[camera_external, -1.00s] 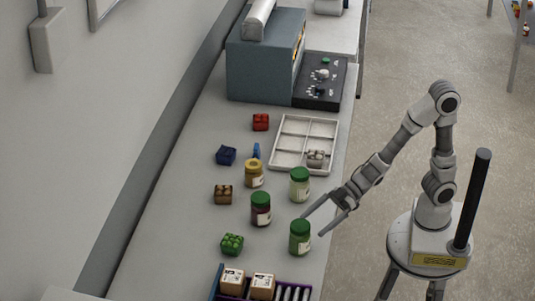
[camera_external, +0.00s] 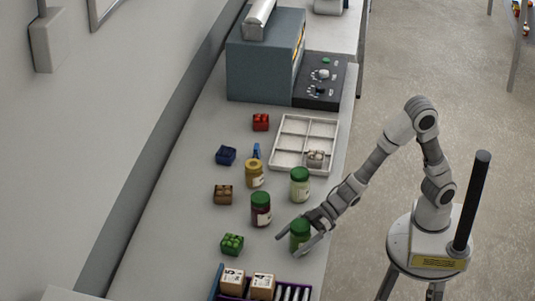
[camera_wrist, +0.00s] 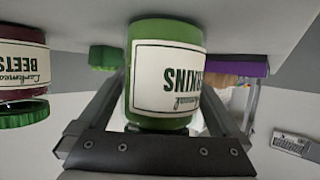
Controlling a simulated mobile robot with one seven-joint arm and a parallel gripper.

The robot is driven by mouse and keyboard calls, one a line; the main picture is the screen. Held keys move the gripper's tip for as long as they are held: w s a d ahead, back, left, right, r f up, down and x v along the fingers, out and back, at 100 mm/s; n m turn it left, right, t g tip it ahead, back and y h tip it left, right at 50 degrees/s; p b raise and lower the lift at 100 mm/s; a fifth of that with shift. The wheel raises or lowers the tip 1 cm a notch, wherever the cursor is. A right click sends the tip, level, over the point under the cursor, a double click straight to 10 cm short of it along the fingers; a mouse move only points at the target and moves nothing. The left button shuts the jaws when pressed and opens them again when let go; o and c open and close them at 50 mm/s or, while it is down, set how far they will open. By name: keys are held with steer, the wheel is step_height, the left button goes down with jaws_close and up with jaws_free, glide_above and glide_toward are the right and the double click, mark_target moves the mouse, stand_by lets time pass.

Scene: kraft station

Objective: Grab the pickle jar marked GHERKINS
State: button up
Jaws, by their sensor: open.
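The GHERKINS jar (camera_external: 299,228), green with a dark green lid, stands near the right edge of the bench. In the wrist view the jar (camera_wrist: 165,45) appears upside down, its white label partly showing "RKINS" in mirrored-looking inverted letters. My gripper (camera_external: 288,245) is open, with its two fingers around the jar, one on each side. In the wrist view the jar lies between the fingers, and gaps to them are hard to judge. The jar looks upright on the bench.
A BEETS jar (camera_external: 261,211) stands close by, left of the gherkins; it shows in the wrist view (camera_wrist: 22,70). A pale green jar (camera_external: 299,186) and a yellow-lidded jar (camera_external: 254,175) stand farther back. A green brick (camera_external: 231,244) and a purple rack (camera_external: 232,297) are nearby.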

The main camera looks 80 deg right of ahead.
jaws_close()
steer(key=shift+r, duration=0.1)
stand_by(0.4)
steer(key=shift+r, duration=0.15)
